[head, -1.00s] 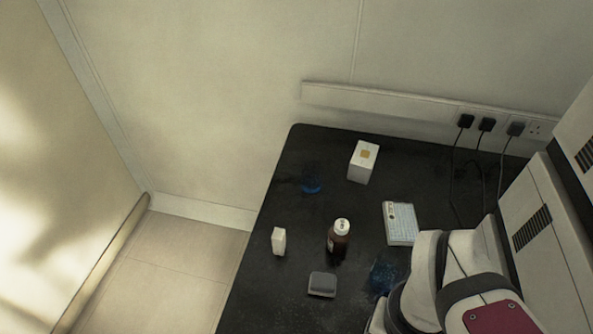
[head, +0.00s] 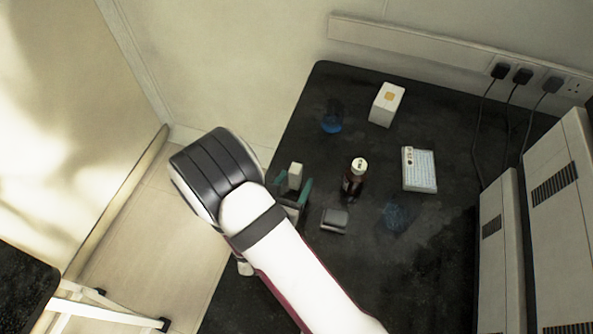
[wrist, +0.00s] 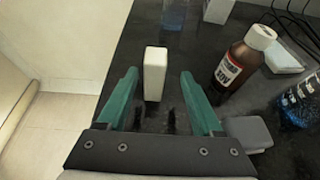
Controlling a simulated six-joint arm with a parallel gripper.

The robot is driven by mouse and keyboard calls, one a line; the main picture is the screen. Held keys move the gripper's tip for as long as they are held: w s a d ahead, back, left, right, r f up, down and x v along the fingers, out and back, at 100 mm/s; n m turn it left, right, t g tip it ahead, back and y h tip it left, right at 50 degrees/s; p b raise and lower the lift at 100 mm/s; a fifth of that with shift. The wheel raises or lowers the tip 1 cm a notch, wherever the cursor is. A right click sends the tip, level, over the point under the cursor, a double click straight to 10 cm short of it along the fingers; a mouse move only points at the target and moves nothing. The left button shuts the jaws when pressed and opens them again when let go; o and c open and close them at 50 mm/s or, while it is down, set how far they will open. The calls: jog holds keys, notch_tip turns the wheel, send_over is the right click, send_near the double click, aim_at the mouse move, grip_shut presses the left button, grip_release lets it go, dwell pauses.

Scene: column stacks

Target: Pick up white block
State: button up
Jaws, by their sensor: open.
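The white block (head: 295,176) stands upright near the left edge of the black table. It also shows in the wrist view (wrist: 155,73), ahead of my gripper (wrist: 160,88) and between the lines of its two green fingers. My gripper (head: 293,188) is open, with one finger on each side of the block in the head view. I cannot tell whether either finger touches it. My arm hides part of the gripper in the head view.
A brown bottle with a white cap (head: 355,178) and a grey box (head: 334,220) stand to the right of the block. A blue transparent item (head: 332,118), a white box (head: 387,104) and a tip rack (head: 419,169) are farther off. Another blue item (head: 396,215) sits right.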

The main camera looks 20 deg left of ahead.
jog(key=x, duration=0.6)
jog(key=shift+w+a+f, duration=0.1)
jog(key=shift+a+f, duration=0.15)
jog(key=shift+a, duration=0.1)
grip_shut()
